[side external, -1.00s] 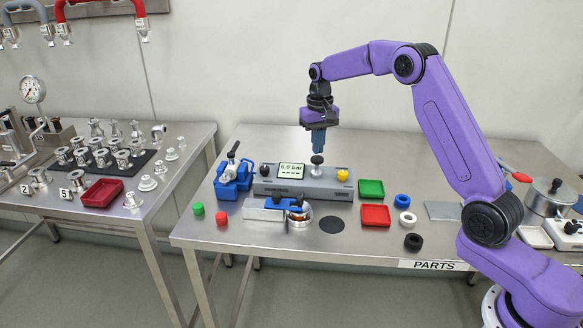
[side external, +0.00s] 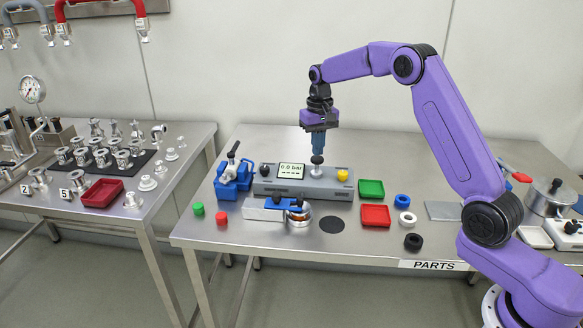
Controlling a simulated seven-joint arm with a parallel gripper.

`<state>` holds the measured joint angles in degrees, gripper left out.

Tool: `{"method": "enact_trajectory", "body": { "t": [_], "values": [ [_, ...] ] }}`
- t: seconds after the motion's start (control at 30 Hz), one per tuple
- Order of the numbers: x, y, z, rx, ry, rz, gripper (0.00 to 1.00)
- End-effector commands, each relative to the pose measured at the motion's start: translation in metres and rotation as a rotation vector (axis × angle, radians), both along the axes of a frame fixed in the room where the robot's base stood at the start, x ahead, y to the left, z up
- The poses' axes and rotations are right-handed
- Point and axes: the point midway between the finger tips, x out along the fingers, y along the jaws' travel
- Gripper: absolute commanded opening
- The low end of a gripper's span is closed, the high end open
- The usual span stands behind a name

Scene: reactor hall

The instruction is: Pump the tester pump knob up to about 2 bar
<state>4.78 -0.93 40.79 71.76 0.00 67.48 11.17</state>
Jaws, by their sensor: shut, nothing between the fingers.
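The grey tester (side external: 265,186) sits on the steel table. Its small display (side external: 291,170) appears to read 0.0 bar. The pump knob (side external: 317,159) is a dark cap on a pale stem (side external: 317,172) that stands up from the tester's top. A black knob (side external: 265,169) is at the tester's left end and a yellow knob (side external: 342,175) is at its right end. My gripper (side external: 318,152) points straight down right above the pump knob, shut and empty. Its fingertips are at the knob's top; I cannot tell whether they touch it.
A blue clamp device (side external: 233,176) stands left of the tester. A metal block with a blue handle (side external: 265,210) lies in front. Green (side external: 371,188) and red (side external: 375,215) trays and several rings are to the right. The table behind the tester is clear.

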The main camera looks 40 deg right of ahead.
Motion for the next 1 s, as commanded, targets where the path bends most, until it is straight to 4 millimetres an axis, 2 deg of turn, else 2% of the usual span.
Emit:
{"method": "enact_trajectory", "body": {
  "t": [1.0],
  "values": [
    [0.0,0.0,-0.027,0.0,0.001,0.0,0.0]
  ]
}}
